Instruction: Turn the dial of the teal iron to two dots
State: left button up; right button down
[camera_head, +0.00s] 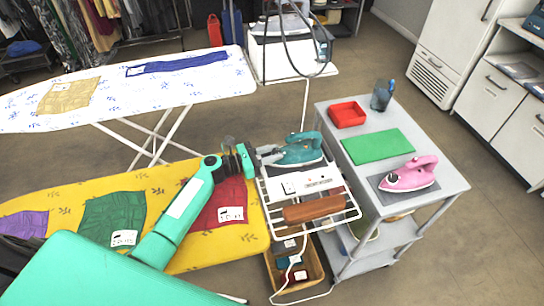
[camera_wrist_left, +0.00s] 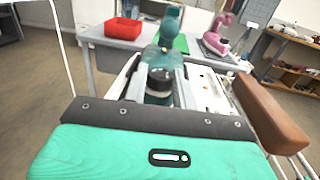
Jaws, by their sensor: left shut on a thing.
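The teal iron (camera_head: 298,151) stands on a white wire rack (camera_head: 342,212) at the end of the yellow ironing board. My left gripper (camera_head: 258,155) reaches in from the left and is at the iron's near end. In the left wrist view, my left gripper (camera_wrist_left: 159,88) has its two fingers closed on a dark round part of the iron, which looks like the dial. The teal body (camera_wrist_left: 170,62) rises just beyond it. The dot marks on the dial cannot be read. My right gripper is not in view.
A power strip (camera_head: 306,182) and a brown wooden block (camera_head: 315,208) lie beside the iron. A grey cart (camera_head: 440,171) to the right holds a pink iron (camera_head: 409,175), a green mat (camera_head: 378,146) and a red tray (camera_head: 347,114). A cable hangs behind the iron.

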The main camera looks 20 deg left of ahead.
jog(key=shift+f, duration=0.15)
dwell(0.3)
pick_arm(q)
jog(key=o, duration=1)
jog(key=b+v, duration=0.2)
jog(key=v, duration=0.6)
jog(key=shift+s+a+f, duration=0.1)
jog(key=shift+a+f, duration=0.1)
jog(key=shift+a, duration=0.15)
jog(key=v, duration=0.4)
jog(key=shift+r+b, duration=0.15)
jog(key=shift+b, duration=0.25)
jog(key=shift+s+a, duration=0.3)
jog(key=shift+a, duration=0.15)
jog(key=shift+r, duration=0.1)
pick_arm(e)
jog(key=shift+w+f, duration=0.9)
